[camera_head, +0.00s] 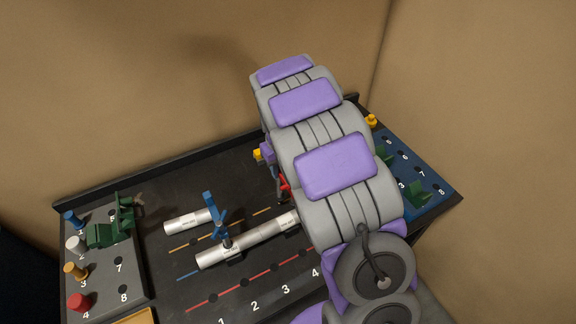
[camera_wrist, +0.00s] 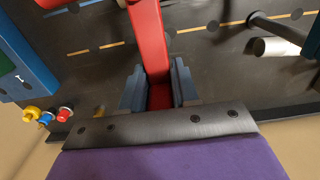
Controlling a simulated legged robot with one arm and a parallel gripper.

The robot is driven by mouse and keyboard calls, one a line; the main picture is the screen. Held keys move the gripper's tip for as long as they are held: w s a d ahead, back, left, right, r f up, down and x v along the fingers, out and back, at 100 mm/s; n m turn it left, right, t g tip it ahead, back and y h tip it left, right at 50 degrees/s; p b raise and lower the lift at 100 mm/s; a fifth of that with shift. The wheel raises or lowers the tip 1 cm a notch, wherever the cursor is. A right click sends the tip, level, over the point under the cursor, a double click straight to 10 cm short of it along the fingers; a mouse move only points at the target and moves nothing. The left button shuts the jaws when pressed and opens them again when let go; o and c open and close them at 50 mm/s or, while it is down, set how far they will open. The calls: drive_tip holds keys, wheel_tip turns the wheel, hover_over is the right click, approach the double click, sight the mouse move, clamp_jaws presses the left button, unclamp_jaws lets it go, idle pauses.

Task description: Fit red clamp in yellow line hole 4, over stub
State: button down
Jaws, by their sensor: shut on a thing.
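The red clamp (camera_wrist: 148,35) is held between the blue-grey jaws of my gripper (camera_wrist: 158,88) in the wrist view. It reaches up out of the picture, over the dark board. In the head view a small part of the red clamp (camera_head: 283,186) shows beside my arm, which hides most of my gripper. The yellow line (camera_head: 262,211) is dashed and runs across the board; in the wrist view its dashes (camera_wrist: 190,30) pass on both sides of the clamp. Hole 4 cannot be made out. A white pipe end (camera_wrist: 276,47) lies right of the clamp, apart from it.
A blue clamp (camera_head: 215,215) stands by a long silver pipe (camera_head: 238,247) and a short silver pipe (camera_head: 188,221). A grey rack (camera_head: 105,272) with coloured pegs and a green clamp (camera_head: 108,232) is at left. A blue panel (camera_head: 435,188) with green parts is at right.

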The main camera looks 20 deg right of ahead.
drive_tip(key=shift+d+f, duration=0.3)
drive_tip(key=shift+f, duration=0.15)
drive_tip(key=a, duration=0.1)
drive_tip(key=a+f, duration=0.1)
drive_tip(key=a, duration=0.1)
drive_tip(key=a+f, duration=0.1)
drive_tip(key=a, duration=0.1)
idle(1.3)
drive_tip(key=shift+f, duration=0.1)
